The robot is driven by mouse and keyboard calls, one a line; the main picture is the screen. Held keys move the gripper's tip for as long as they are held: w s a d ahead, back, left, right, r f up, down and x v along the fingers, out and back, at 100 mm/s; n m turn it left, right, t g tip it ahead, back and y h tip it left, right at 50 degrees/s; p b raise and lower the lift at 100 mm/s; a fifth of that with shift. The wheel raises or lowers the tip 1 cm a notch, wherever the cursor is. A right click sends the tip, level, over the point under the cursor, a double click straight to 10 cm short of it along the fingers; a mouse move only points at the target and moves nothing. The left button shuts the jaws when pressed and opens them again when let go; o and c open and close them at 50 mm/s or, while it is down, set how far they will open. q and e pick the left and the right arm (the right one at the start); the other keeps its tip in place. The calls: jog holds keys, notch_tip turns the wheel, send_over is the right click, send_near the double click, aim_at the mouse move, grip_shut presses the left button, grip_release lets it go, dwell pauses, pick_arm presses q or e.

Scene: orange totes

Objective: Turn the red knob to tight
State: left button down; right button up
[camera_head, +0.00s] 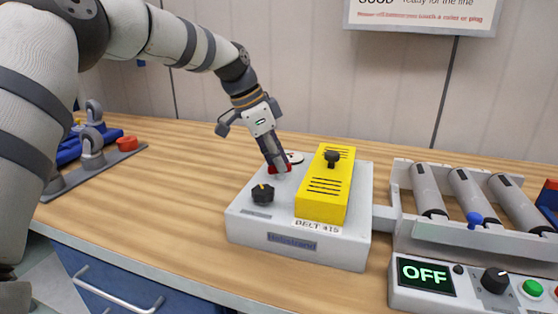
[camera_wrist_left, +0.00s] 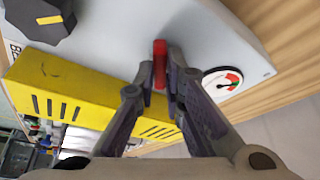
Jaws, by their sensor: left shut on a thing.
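The red knob (camera_wrist_left: 160,62) stands on the grey unit (camera_head: 290,249); in the head view only a little of its red shows at the fingertips. My left gripper (camera_head: 279,168) comes down from above onto it. In the left wrist view its fingers (camera_wrist_left: 158,90) are closed around the knob, one on each side. A round white gauge (camera_wrist_left: 222,82) with a red and green scale sits beside the knob. Its needle is too small to read surely. Any tight marking is not visible. My right gripper is not in view.
A yellow cover (camera_head: 325,187) with a black knob on top stands close beside the gripper. A black knob (camera_head: 262,194) sits in front. A roller conveyor (camera_head: 465,190) with an OFF display (camera_head: 426,276) is at the right. Grey clamps (camera_head: 92,150) stand at the left.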

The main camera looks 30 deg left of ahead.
pick_arm(q)
jog(key=m, duration=0.2)
jog(key=m+g+b, duration=0.1)
jog(key=m, duration=0.1)
jog(key=shift+w+a+f+h, duration=0.1)
jog(key=shift+w+f+h, duration=0.05)
jog(key=shift+f+h, duration=0.25)
jog(key=shift+r+m+g+b, duration=0.2)
jog(key=shift+m+g+b, duration=0.55)
jog(key=shift+m, duration=0.55)
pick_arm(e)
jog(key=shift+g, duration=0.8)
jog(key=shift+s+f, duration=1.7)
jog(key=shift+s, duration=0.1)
pick_arm(q)
jog(key=c, duration=1.7)
grip_release()
jog(key=shift+r, duration=0.1)
jog(key=v, duration=0.7)
jog(key=shift+a+r, duration=0.15)
jog(key=shift+r, duration=0.05)
